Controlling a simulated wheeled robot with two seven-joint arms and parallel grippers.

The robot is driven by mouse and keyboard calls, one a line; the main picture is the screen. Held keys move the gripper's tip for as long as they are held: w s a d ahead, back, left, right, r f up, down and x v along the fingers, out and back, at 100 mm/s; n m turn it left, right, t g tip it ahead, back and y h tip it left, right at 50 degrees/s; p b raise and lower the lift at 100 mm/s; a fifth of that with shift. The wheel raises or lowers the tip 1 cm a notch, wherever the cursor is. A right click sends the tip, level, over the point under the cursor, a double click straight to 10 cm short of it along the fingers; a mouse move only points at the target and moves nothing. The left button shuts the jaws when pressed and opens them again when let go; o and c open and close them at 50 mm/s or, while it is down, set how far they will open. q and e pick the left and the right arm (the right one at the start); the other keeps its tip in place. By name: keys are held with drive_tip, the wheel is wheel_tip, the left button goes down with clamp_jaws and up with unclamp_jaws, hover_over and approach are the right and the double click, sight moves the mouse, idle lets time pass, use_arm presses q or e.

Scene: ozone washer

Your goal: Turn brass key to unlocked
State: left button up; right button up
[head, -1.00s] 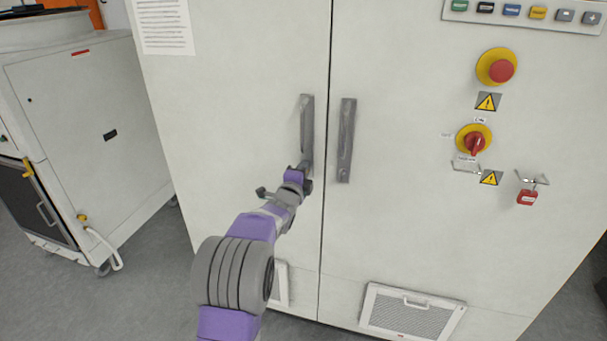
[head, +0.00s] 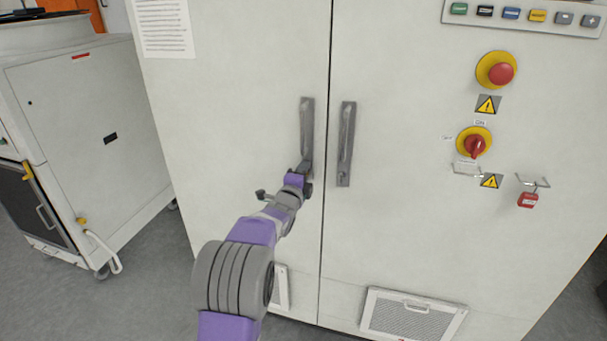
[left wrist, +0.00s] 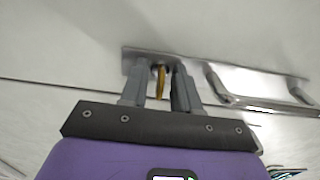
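The brass key (left wrist: 160,82) shows in the left wrist view, sticking out from the lower end plate of the left door handle (head: 307,130). My left gripper (left wrist: 161,78) points at the cabinet door, with one finger on each side of the key. The fingers are apart, and a narrow gap seems to show on both sides of the key. In the head view my left gripper (head: 302,174) is at the bottom of that handle, and my wrist hides the key. The handle bar also shows in the left wrist view (left wrist: 260,102). My right gripper is in neither view.
A second handle (head: 345,145) is just right of the door seam. Farther right are a red emergency button (head: 501,74), a red rotary switch (head: 475,147) and a red padlock (head: 528,200). A grey wheeled unit (head: 90,140) stands at the left.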

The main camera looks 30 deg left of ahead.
use_arm(q)
drive_tip(key=shift+s, duration=0.1)
drive_tip(key=p+v, duration=0.1)
drive_tip(key=v, duration=0.6)
drive_tip(key=shift+s, duration=0.2)
idle(0.3)
drive_tip(key=s+d+f+n+g+h+p, duration=0.1)
drive_tip(key=s+d+f+n+g, duration=0.3)
drive_tip(key=f, duration=0.6)
drive_tip(key=s+d+f+n+g+h+p, duration=0.2)
drive_tip(key=d+f, duration=0.3)
drive_tip(key=f, duration=0.5)
drive_tip(key=s+d+f+n+g+h+p, duration=0.1)
drive_tip(key=s+d+f+n+g, duration=0.3)
drive_tip(key=f, duration=0.6)
drive_tip(key=s+d+f+n+g+h+p, duration=0.1)
drive_tip(key=s+d+f+n+g+h, duration=0.1)
drive_tip(key=s+d, duration=0.5)
drive_tip(key=s+d+f+n+g+h+p, duration=0.2)
drive_tip(key=s+d+f+n+g, duration=0.3)
drive_tip(key=s, duration=1)
drive_tip(key=d+f+n, duration=0.1)
drive_tip(key=d, duration=0.2)
drive_tip(key=shift+d+f+h, duration=0.3)
drive_tip(key=shift+d, duration=0.05)
